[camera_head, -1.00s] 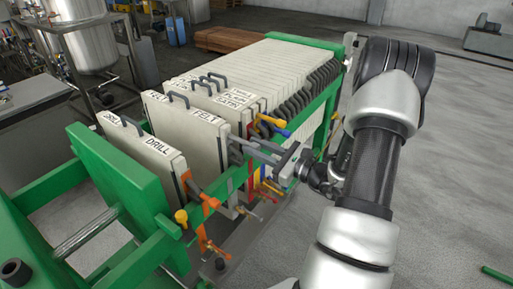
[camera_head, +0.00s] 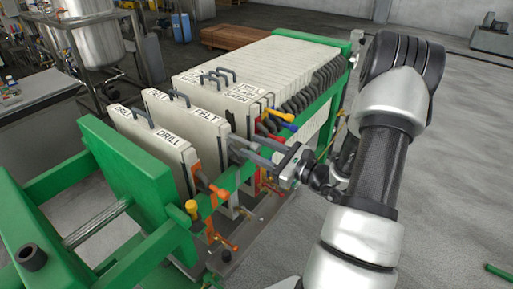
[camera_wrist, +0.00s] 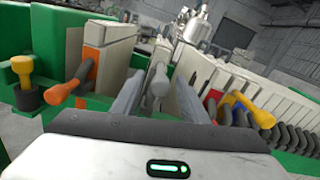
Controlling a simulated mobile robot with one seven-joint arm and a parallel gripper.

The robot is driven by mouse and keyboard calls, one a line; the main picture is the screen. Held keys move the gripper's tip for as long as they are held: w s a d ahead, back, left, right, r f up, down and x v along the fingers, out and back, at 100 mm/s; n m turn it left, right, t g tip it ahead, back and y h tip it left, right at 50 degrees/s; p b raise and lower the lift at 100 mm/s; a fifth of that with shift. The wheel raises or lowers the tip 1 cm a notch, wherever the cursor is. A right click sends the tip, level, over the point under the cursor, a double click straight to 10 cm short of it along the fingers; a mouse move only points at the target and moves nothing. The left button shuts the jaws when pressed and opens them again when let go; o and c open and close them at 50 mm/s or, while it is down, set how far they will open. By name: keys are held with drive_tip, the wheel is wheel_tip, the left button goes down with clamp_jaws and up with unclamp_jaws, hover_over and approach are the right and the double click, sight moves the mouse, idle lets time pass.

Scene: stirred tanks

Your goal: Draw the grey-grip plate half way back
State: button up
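The grey-grip plate (camera_head: 203,116) is a pale upright plate with FELT lettering and a dark top handle. It hangs between the orange-grip DRILL plate (camera_head: 165,138) and the long plate stack (camera_head: 285,65), with a gap on each side. Its grey side grip (camera_wrist: 157,84) shows between my fingers in the wrist view. My gripper (camera_head: 238,147) reaches in from the right at the plate's side edge.
The orange grip (camera_head: 217,192) and a yellow knob (camera_head: 192,207) lie left of my gripper. Yellow, blue and red grips (camera_head: 278,115) project at the stack's near end, close to my gripper. A green side rail (camera_head: 315,108) runs beside the plates. The floor at right is mostly clear.

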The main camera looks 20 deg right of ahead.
drive_tip(key=shift+s+d, duration=0.1)
drive_tip(key=v, duration=1.7)
